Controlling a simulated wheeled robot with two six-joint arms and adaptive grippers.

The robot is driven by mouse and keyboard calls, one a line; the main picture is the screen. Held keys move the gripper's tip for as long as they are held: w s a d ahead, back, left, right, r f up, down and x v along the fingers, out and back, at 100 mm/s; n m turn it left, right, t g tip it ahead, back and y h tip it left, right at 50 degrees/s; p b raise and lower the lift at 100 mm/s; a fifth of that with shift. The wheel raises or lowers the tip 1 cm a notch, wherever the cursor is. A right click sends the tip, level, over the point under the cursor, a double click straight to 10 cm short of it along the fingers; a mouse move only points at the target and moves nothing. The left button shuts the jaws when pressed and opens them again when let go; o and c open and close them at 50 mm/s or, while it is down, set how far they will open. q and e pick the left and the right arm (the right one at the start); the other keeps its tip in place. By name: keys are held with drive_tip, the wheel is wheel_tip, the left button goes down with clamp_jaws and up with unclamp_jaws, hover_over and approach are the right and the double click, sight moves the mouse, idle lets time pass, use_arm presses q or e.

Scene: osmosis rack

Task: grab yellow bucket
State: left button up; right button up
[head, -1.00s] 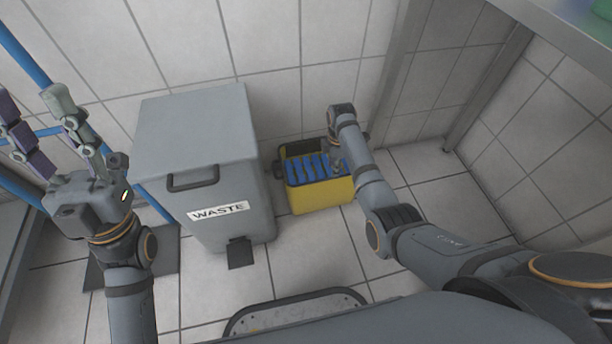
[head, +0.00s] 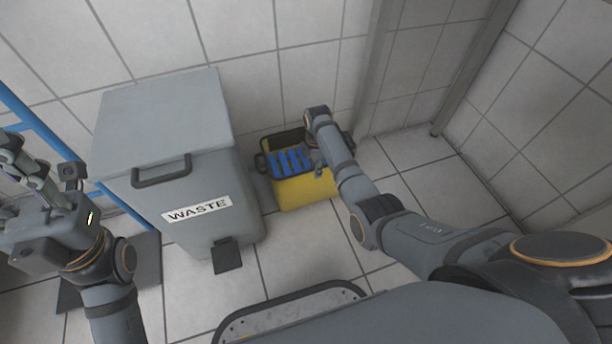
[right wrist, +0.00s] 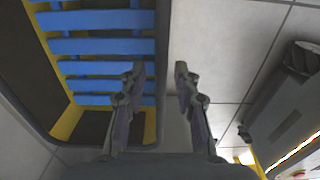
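The yellow bucket (head: 305,190) stands on the floor to the right of the waste bin. It has a dark rim, dark side handles and a blue slatted insert (head: 289,161). In the right wrist view its rim (right wrist: 163,45) and blue slats (right wrist: 100,46) fill the left side. My right gripper (right wrist: 160,72) is open and empty, over the bucket's right edge. One finger is over the slats and the other is outside the rim; contact cannot be told. In the head view this gripper (head: 319,163) is small and partly hidden. My left gripper (head: 12,165) is raised at the left edge, partly cut off, fingers apart.
A grey waste bin (head: 165,125) with a front handle and a pedal (head: 227,255) stands close to the bucket's left. A tiled wall is behind the bucket. A metal post (head: 440,105) stands at the right. Tiled floor (head: 415,175) is clear right of the bucket.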

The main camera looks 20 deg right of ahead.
wheel_tip(320, 180, down, 2)
drive_tip(key=shift+f, duration=0.1)
drive_tip(key=shift+r, duration=0.2)
clamp_jaws()
drive_tip(key=shift+r, duration=0.15)
